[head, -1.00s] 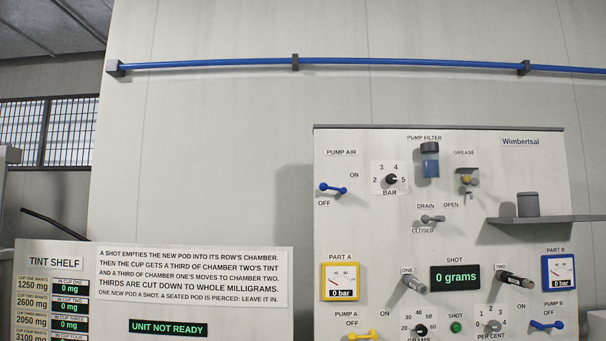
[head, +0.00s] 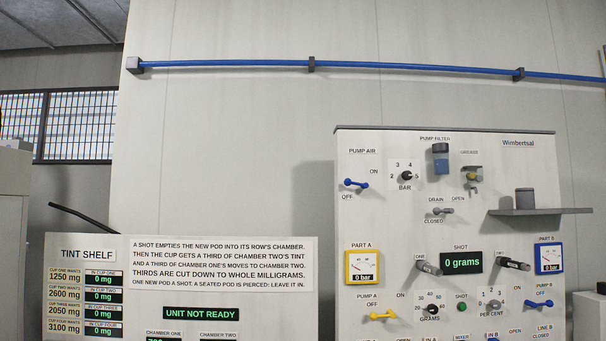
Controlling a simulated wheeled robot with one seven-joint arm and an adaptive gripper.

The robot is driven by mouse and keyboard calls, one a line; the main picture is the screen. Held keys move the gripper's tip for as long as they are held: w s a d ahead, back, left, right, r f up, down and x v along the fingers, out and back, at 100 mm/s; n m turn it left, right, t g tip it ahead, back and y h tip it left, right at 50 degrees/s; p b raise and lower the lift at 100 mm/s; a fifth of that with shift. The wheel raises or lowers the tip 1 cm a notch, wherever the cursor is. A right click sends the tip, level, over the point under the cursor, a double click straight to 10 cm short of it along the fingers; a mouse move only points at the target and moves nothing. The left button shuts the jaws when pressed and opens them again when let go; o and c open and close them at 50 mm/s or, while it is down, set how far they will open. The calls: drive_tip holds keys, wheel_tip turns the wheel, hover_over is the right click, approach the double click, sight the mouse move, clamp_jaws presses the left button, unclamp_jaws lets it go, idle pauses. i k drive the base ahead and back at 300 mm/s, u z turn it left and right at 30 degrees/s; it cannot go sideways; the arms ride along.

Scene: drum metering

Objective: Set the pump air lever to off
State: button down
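The pump air lever (head: 356,184) is a small blue lever at the upper left of the white panel (head: 400,220) in the head view. It lies nearly level, its right end slightly lower. The OFF label is below its left end, and the ON label is up to its right. I cannot tell for sure which setting it is at. Nothing is touching it. My gripper is not in view.
A bar dial (head: 406,176) sits right of the lever. A grey shelf (head: 540,211) juts out from the panel's right side. A tint shelf sign board (head: 180,300) stands at lower left, reading UNIT NOT READY. The wall between is bare.

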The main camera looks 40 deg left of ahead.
sight(347, 182)
drive_tip(key=u, duration=1.15)
drive_tip(key=i, duration=0.1)
drive_tip(key=u, duration=0.1)
